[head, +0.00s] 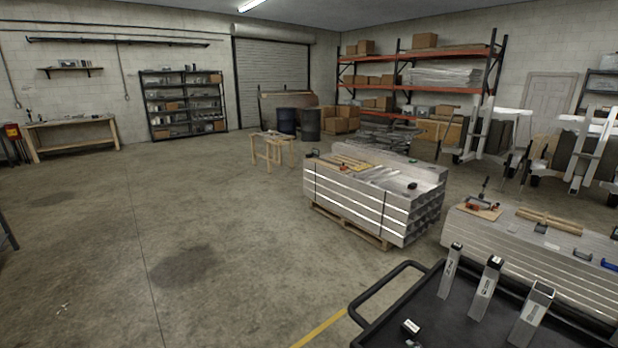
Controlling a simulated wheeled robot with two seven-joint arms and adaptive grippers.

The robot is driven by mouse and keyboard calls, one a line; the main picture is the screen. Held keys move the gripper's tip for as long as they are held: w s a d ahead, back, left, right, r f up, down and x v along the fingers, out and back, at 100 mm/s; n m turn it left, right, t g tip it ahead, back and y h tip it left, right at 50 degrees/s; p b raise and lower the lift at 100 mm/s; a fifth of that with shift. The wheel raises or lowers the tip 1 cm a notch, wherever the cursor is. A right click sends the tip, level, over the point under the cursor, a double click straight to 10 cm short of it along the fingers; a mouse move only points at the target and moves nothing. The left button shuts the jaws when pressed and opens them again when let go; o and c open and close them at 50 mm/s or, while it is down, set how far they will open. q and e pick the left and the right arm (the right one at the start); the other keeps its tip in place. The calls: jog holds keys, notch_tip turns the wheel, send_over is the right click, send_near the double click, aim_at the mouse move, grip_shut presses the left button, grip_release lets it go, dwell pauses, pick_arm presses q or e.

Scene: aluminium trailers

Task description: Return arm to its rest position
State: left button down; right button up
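Neither of my arms and neither of my grippers shows in the head view, so their pose and whether they are open or shut cannot be seen. At the bottom right is a black cart (430,312) with a rail handle on its left side. Several short square aluminium tube pieces are on it. Three of them, a left one (449,271), a middle one (485,288) and a right one (531,314), stand upright or slightly tilted with dark markings. A small piece (410,327) sits near the cart's front left.
A strapped stack of aluminium beams (370,205) stands on a pallet beyond the cart. Another beam stack (560,262) with tools on top is at the right. A wooden sawhorse (273,150), orange racking (415,85) and a workbench (72,130) stand farther back. The left floor is clear.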

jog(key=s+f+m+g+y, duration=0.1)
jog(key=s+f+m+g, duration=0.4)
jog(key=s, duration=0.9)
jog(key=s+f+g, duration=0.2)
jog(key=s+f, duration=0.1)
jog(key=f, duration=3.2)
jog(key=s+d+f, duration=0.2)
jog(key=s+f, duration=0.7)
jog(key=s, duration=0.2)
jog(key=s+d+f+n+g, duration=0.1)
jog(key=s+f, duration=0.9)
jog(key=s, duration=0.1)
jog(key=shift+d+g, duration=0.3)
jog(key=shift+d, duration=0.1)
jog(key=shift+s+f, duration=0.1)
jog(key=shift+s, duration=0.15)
